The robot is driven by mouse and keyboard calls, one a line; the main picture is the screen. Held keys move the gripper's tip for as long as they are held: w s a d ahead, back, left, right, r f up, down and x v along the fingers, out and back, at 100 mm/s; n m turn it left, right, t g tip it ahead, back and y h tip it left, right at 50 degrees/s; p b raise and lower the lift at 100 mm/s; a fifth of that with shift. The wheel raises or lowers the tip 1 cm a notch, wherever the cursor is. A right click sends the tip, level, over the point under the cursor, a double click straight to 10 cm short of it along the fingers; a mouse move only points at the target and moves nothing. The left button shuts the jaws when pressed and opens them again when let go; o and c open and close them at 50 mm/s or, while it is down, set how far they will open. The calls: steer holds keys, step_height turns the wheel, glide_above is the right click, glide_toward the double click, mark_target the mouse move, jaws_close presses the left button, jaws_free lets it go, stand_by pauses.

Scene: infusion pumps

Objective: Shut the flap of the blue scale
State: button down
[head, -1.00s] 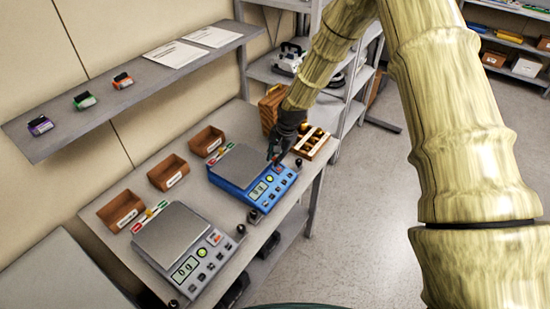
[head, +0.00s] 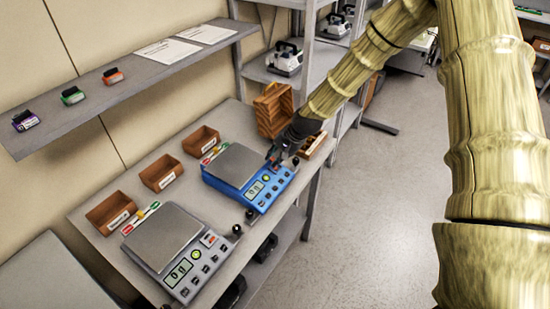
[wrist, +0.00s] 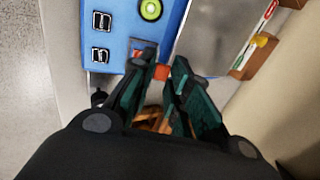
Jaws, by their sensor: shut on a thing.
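The blue scale (head: 258,190) stands on the bench with a grey weighing pan (head: 234,165), a lit display and buttons. My gripper (head: 272,160) is at its far right corner, beside the pan. In the wrist view my gripper (wrist: 164,78) has its fingertips close together at the blue scale (wrist: 115,40), around a small red-orange piece (wrist: 162,71) at the edge of the panel. My fingers partly hide this piece, and I cannot tell whether it is the flap or how far the flap stands open.
A grey scale (head: 190,275) stands nearer on the same bench. Several brown bins (head: 161,172) line the wall side. A wooden case (head: 273,110) stands behind the blue scale. A shelf (head: 130,82) hangs above; open floor lies right.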

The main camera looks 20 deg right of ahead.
mark_target(283, 175)
steer(key=shift+s+d+f+t+y+b, duration=0.15)
steer(key=shift+s+f+t+y+b, duration=0.2)
steer(key=shift+b, duration=0.75)
steer(key=b, duration=0.1)
steer(key=t+b, duration=0.1)
steer(key=shift+s+d+f+y+b, duration=0.2)
steer(key=shift+f+y+b, duration=0.05)
steer(key=shift+y+b, duration=0.1)
steer(key=t+b, duration=0.1)
steer(key=b, duration=0.2)
steer(key=f+t+y+b, duration=0.1)
steer(key=b, duration=0.2)
steer(key=shift+s+d, duration=0.25)
steer(key=shift+s, duration=0.1)
steer(key=b, duration=0.4)
steer(key=f+t+y+b, duration=0.1)
steer(key=b, duration=0.3)
steer(key=t+y+b, duration=0.1)
steer(key=b, duration=0.3)
steer(key=shift+s+d+f+t+b, duration=0.2)
steer(key=shift+s+d+t+b, duration=0.05)
steer(key=shift+s+d+b, duration=0.1)
steer(key=shift+t+y+b, duration=0.3)
steer(key=shift+y+b, duration=0.1)
steer(key=shift+b, duration=0.6)
steer(key=b, duration=0.3)
steer(key=shift+s+f+t+y+b, duration=0.1)
steer(key=shift+s+t+y+b, duration=0.05)
steer(key=shift+t+y+b, duration=0.2)
steer(key=shift+b, duration=0.35)
